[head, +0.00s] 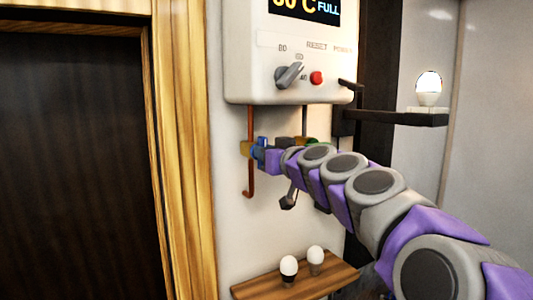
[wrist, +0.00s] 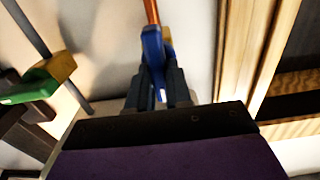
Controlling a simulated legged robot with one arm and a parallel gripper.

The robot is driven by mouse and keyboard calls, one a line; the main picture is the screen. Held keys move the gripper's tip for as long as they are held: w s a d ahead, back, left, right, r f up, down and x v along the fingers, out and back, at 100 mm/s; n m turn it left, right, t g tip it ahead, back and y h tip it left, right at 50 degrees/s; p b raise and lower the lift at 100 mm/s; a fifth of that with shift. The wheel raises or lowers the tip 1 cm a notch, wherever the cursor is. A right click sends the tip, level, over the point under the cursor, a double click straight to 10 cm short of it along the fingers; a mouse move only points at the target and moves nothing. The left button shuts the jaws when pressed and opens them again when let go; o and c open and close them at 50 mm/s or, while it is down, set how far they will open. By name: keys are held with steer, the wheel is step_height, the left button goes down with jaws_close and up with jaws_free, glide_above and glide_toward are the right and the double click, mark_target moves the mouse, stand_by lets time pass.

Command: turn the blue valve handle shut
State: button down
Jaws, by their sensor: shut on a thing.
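The blue valve handle (wrist: 153,48) stands between the fingers of my gripper (wrist: 160,85) in the wrist view. The fingers are shut on it. In the head view, the blue handle (head: 262,141) shows as a small patch beside a brass valve body (head: 246,149) on the copper pipe (head: 250,180). My gripper (head: 264,153) touches it there, and my arm covers part of it. The exact angle of the handle to the pipe is hard to tell.
A white heater (head: 290,70) with a dial and red button hangs above. A second valve, green and yellow (wrist: 48,82), sits beside my gripper. A wooden shelf (head: 325,280) with two bulbs is below. A door frame (head: 185,150) stands left.

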steer(key=shift+m, duration=0.3)
steer(key=shift+w+d+f+m+p, duration=0.1)
steer(key=shift+m+p, duration=0.65)
steer(key=shift+m, duration=2.1)
steer(key=shift+w+d+f+m+p, duration=0.15)
steer(key=shift+m+p, duration=0.65)
steer(key=shift+m, duration=2.1)
steer(key=shift+s+d+f+m+p, duration=0.1)
steer(key=shift+m+p, duration=0.65)
steer(key=shift+m, duration=2.1)
steer(key=shift+f, duration=0.1)
steer(key=shift+a, duration=0.1)
steer(key=c, duration=1.4)
jaws_free()
steer(key=shift+w, duration=0.1)
steer(key=o, duration=0.3)
steer(key=shift+w+f, duration=0.1)
steer(key=shift+w, duration=0.05)
steer(key=shift+o, duration=0.3)
